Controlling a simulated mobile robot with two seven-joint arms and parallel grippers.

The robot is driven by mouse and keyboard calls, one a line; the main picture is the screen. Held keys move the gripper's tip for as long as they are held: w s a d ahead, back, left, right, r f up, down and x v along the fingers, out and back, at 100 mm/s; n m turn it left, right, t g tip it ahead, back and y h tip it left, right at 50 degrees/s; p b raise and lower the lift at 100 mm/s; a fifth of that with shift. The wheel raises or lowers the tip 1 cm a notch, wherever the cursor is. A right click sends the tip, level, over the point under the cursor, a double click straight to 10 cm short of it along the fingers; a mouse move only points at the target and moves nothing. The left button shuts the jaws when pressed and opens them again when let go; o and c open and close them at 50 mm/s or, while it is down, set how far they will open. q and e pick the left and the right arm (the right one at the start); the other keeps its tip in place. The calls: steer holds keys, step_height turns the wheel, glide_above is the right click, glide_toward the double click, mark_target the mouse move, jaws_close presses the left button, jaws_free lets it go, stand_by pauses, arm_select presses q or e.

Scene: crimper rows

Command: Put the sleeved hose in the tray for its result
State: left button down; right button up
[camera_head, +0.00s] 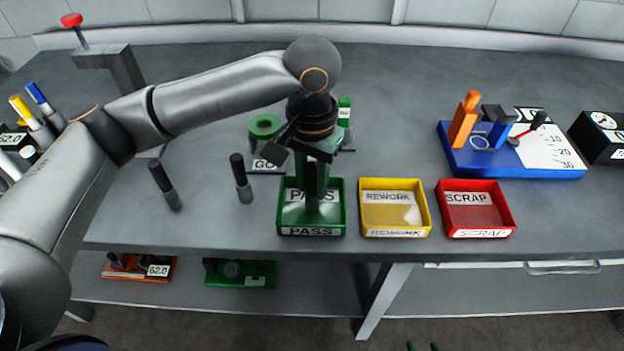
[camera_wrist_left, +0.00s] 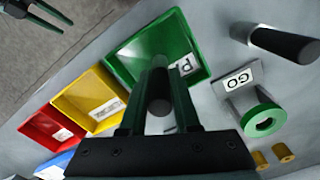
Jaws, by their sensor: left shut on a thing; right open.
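My left gripper (camera_head: 313,205) points down over the green PASS tray (camera_head: 341,218) and is shut on a dark hose (camera_head: 311,180). The hose stands upright between the green fingers, and its round end (camera_wrist_left: 160,106) shows in the left wrist view. Its lower end is partly hidden, so I cannot tell whether it touches the tray floor. The yellow REWORK tray (camera_head: 395,184) and red SCRAP tray (camera_head: 472,185) stand to the right. My right gripper (camera_head: 422,347) barely shows at the bottom edge, open and away from the bench; it also shows in the left wrist view (camera_wrist_left: 50,14).
Two dark hoses (camera_head: 241,178) (camera_head: 164,185) stand left of the PASS tray. A green ring gauge (camera_head: 265,126) marked GO sits behind it.

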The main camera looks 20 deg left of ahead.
arm_select(q)
steer(key=c, duration=1)
jaws_free()
steer(key=shift+f, duration=0.1)
steer(key=o, duration=0.3)
steer(key=shift+o, duration=0.3)
step_height(320, 180, up, 12)
steer(key=shift+r+p, duration=0.2)
steer(key=shift+p, duration=0.85)
